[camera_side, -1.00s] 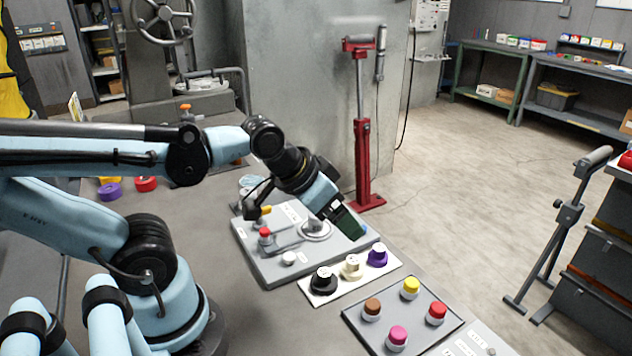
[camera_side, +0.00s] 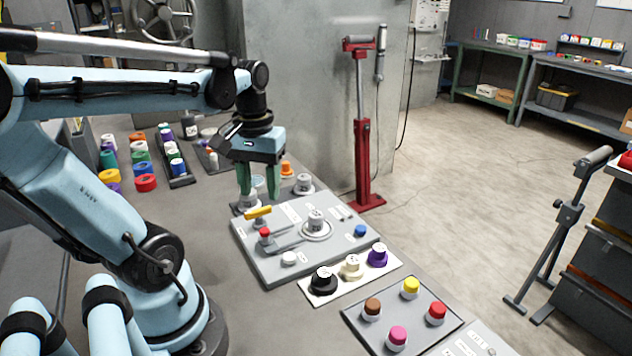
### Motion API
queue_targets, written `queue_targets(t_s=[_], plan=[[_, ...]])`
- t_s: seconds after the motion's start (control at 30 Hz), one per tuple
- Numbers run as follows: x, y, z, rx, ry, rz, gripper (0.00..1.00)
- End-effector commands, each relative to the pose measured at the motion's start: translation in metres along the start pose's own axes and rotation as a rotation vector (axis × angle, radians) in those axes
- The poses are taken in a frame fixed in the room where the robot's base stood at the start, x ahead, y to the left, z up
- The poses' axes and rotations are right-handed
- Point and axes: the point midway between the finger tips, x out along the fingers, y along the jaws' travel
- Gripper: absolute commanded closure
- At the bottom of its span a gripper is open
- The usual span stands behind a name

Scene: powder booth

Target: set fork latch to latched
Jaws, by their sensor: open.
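My gripper (camera_side: 259,193) points straight down, its two green fingers apart with nothing seen between them. It hangs over the back left edge of a grey control panel (camera_side: 275,268). Just below the fingertips in the picture is a small yellow-handled lever (camera_side: 257,212) on that panel. A flat grey metal arm (camera_side: 285,246) lies across the panel beside a round silver knob (camera_side: 316,222). I cannot tell for certain which of these parts is the fork latch, or its setting. The panel's labels are too small to read.
The panel also carries a red button (camera_side: 264,232), a white button (camera_side: 289,258) and a blue button (camera_side: 360,230). A strip of knobs (camera_side: 352,267) and a plate of coloured buttons (camera_side: 404,313) lie in front. Several coloured cylinders (camera_side: 146,182) stand at left.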

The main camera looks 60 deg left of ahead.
Motion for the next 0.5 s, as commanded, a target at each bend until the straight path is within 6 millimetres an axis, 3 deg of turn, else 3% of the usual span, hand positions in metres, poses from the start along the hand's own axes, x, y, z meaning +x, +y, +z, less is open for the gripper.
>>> queue_targets(t_s=[0.5], plan=[[0.062,0.001,0.0,0.005,0.004,0.002,0.52]])
